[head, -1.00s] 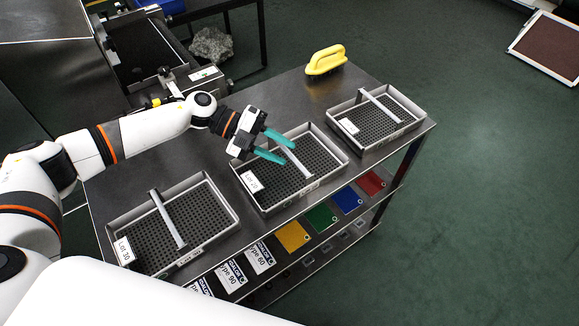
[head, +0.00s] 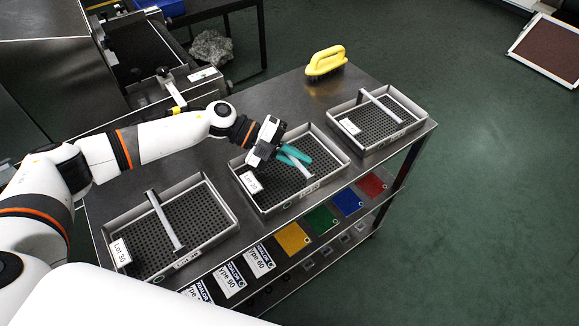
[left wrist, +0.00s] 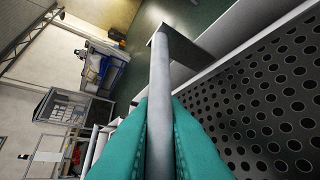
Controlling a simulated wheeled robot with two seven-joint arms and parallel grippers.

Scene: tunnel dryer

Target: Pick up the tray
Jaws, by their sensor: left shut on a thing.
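Three grey perforated trays with a bar handle across each stand on the metal table. My left gripper (head: 293,156), with teal fingers, is at the handle of the middle tray (head: 262,205). The left wrist view shows the teal fingers (left wrist: 158,135) shut on the handle bar (left wrist: 160,85), one on each side. The tray's perforated floor (left wrist: 265,110) lies to the right there. The middle tray appears to rest on the table. The tray labelled Lot 30 (head: 125,262) is nearest, and the third tray (head: 352,112) is at the far right. My right gripper is not in view.
A yellow-handled brush (head: 326,62) stands at the table's back edge. Coloured cards (head: 322,219) and label plates lie on the shelf below the front edge. Dark machinery (head: 150,60) stands at the upper left. Bare tabletop (head: 200,150) shows behind the trays.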

